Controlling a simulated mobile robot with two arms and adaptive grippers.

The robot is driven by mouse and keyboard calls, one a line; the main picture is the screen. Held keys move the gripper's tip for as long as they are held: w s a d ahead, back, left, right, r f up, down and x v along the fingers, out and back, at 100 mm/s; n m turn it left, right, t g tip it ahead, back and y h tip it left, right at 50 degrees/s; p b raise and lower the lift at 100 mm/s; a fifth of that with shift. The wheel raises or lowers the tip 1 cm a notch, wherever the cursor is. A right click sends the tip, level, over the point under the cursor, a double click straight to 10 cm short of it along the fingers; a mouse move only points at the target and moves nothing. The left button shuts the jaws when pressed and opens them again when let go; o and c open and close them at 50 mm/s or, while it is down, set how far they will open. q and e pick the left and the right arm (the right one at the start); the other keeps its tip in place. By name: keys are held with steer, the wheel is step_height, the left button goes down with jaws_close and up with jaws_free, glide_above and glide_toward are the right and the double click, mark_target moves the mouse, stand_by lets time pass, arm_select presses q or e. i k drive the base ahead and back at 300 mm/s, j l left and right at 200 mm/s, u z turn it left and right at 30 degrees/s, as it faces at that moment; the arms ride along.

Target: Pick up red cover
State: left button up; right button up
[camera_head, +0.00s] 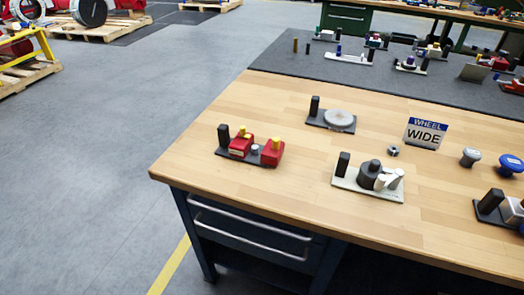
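Two red block-like parts sit on a dark base plate (229,153) near the left front of the wooden workbench. The right red part (272,153) also has a yellow piece on top and stands at the plate's right end. A small grey round piece lies between them, and a black post stands at the left end. I cannot tell which red part is the red cover. Neither of my grippers is in view.
The workbench (300,195) also holds a plate with a grey disc (339,119), a white plate with dark and white cylinders (344,180), a "WHEEL WIDE" sign (425,133) and a blue knob (510,164). Open floor (90,170) lies to the left.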

mark_target(238, 148)
steer(key=i+j+z, duration=0.15)
steer(key=j, duration=0.15)
steer(key=i+j+z, duration=0.2)
steer(key=j+z, duration=0.15)
steer(key=j, duration=0.2)
steer(key=i+j+z, duration=0.15)
steer(key=j, duration=0.2)
